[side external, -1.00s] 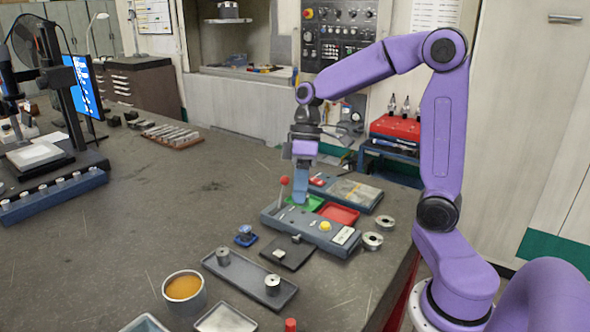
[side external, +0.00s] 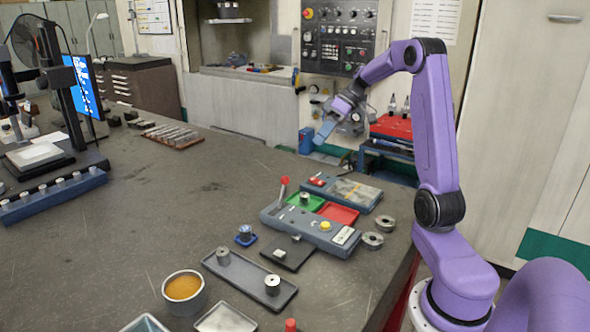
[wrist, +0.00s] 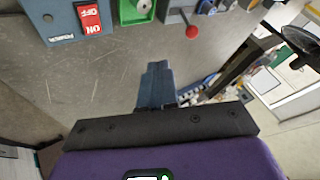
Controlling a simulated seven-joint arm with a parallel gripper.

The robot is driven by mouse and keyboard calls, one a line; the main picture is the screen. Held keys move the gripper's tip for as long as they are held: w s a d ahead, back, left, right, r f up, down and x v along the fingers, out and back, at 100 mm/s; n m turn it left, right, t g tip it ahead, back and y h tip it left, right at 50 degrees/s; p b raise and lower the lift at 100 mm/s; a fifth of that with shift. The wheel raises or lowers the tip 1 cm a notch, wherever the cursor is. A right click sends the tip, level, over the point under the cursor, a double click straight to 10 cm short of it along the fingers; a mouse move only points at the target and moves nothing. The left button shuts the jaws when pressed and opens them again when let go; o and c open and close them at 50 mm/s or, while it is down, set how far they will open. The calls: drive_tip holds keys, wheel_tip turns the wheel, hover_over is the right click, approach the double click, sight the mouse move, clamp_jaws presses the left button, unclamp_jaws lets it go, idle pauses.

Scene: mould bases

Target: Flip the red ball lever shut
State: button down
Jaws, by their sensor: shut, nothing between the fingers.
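The lever with the red ball (side external: 285,181) stands up steeply at the left end of the blue-grey control box (side external: 304,229). Its ball also shows at the top of the wrist view (wrist: 192,32), with its pale stem running up from it. My gripper (side external: 323,132) is raised well above and behind the box in the side view, apart from the lever. Its blue fingers (wrist: 155,84) are shut together with nothing between them.
A green tray (side external: 317,208) with a metal cylinder and a red tray (side external: 339,214) lie behind the box. A second box (side external: 318,183) with a red switch (wrist: 90,18) is farther back. A yellow button (side external: 325,226) sits on the control box.

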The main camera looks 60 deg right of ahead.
drive_tip(key=shift+f, duration=0.1)
idle(0.3)
approach(282, 194)
drive_tip(key=shift+w+f, duration=1.35)
drive_tip(key=shift+w, duration=0.15)
